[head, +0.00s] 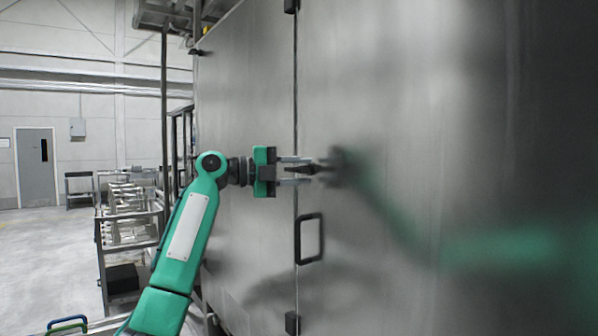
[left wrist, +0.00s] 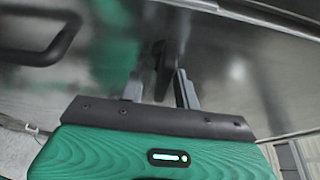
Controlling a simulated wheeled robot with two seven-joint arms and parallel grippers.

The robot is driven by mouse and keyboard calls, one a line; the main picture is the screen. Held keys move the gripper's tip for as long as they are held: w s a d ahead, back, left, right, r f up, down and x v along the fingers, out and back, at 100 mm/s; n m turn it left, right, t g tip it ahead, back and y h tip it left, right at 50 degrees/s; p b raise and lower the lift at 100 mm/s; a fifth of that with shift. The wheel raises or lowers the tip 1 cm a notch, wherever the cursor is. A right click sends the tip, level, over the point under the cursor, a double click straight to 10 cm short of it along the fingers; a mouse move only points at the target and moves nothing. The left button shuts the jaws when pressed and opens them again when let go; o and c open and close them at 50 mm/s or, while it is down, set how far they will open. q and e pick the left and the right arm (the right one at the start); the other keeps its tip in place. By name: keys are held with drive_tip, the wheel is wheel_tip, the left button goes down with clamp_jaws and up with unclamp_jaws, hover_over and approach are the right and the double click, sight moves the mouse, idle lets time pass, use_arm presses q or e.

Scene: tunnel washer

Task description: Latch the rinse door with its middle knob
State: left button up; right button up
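The rinse door (head: 420,110) is a large shiny steel panel on the right in the head view, lying about flush with the panel left of its seam. Its dark middle knob (head: 302,169) is at the seam, above a black pull handle (head: 309,239). My left gripper (head: 296,170) is open, with one finger above and one below the knob. In the left wrist view, the dark knob (left wrist: 167,66) stands between the fingers, closer to the right one; contact is unclear. The handle (left wrist: 45,45) also shows there at left. My right gripper is not in view.
Small dark fittings sit on the seam at the top (head: 291,6) and bottom (head: 292,323). A metal rack (head: 128,225) stands left of my left arm. Open floor (head: 45,255) lies at far left. The steel mirrors my arm.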

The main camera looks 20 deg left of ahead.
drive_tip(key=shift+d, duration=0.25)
